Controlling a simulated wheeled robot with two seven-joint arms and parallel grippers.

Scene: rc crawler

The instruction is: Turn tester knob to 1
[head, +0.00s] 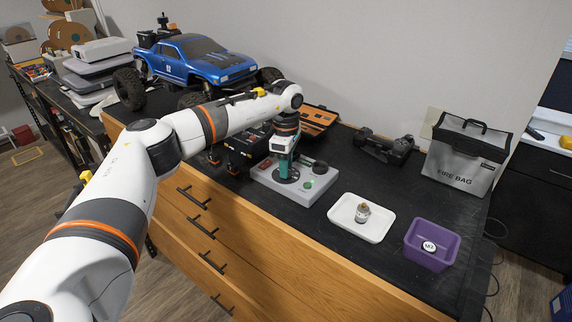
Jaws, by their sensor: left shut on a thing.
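The tester (316,192) is a light grey box with a sloped top, on the black worktop in the middle of the head view. A dark round knob (288,179) is on its top, mostly under my left gripper (286,172). My left gripper points down with its teal fingers closed at the knob, shut on it. The fingers and wrist hide much of the knob, so its pointer and the number it faces cannot be read. A green spot (308,184) and a dark round part (320,167) show on the tester's right side. My right gripper is not in view.
A white tray (345,229) with a small jar (362,212) and a purple bin (441,257) stand to the right. A grey fire bag (462,157) is behind them. A blue truck (196,60) stands at the back left. Dark boxes (247,147) stand left of the tester.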

